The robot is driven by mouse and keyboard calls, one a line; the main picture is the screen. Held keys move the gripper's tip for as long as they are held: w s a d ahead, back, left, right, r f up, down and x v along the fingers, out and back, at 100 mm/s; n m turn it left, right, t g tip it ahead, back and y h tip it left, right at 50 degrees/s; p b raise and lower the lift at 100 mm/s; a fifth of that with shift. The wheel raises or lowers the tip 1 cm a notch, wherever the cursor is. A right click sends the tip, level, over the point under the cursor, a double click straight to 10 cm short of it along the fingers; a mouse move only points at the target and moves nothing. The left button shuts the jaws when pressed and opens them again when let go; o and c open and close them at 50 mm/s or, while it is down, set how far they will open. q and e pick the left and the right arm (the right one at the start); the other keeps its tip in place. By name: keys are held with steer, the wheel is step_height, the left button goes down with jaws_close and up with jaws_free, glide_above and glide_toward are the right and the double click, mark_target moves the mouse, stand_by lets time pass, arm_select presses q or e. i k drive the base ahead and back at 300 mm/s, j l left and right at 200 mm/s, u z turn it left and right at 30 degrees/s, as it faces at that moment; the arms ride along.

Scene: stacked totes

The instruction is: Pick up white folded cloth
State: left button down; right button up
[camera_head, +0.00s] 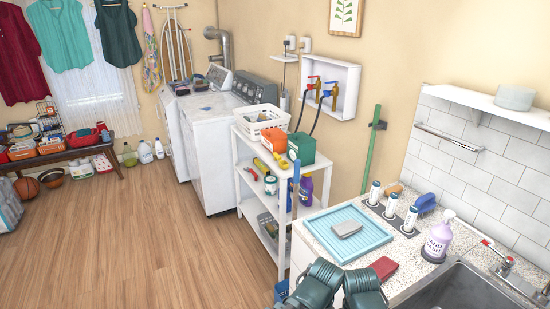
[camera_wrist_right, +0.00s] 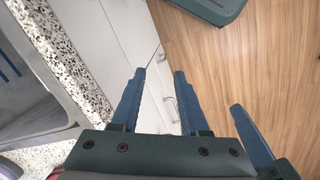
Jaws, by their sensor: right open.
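A small pale grey folded cloth (camera_head: 346,228) lies on the light-blue ribbed tray (camera_head: 322,240) on the speckled counter. A whitish folded or rounded bundle (camera_head: 515,98) rests on the wall shelf at upper right; I cannot tell its material. My two dark green arms show at the bottom edge of the head view, below the tray, with their fingers out of sight. In the right wrist view, my right gripper (camera_wrist_right: 160,74) has two blue fingers apart with nothing between them. A third blue finger beside it seems to be my left gripper's (camera_wrist_right: 240,120).
White-capped containers, a blue brush (camera_head: 426,203) and a purple soap bottle (camera_head: 438,240) stand behind. The sink (camera_head: 455,288) is at lower right. A white shelf cart (camera_head: 253,150) adjoins the counter.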

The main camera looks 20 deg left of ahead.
mark_target(342, 230)
steer(key=i+j, duration=0.2)
steer(key=j, duration=0.2)
steer(key=i+j, duration=0.2)
steer(key=j, duration=0.2)
steer(key=i+j, duration=0.2)
steer(key=j, duration=0.15)
steer(key=i+j, duration=0.2)
steer(key=j, duration=0.2)
steer(key=i+j, duration=0.2)
steer(key=j, duration=0.2)
steer(key=i+j, duration=0.2)
steer(key=j, duration=0.2)
steer(key=i+j, duration=0.2)
steer(key=j, duration=0.15)
steer(key=i+j, duration=0.2)
steer(key=j, duration=0.2)
steer(key=z, duration=1.55)
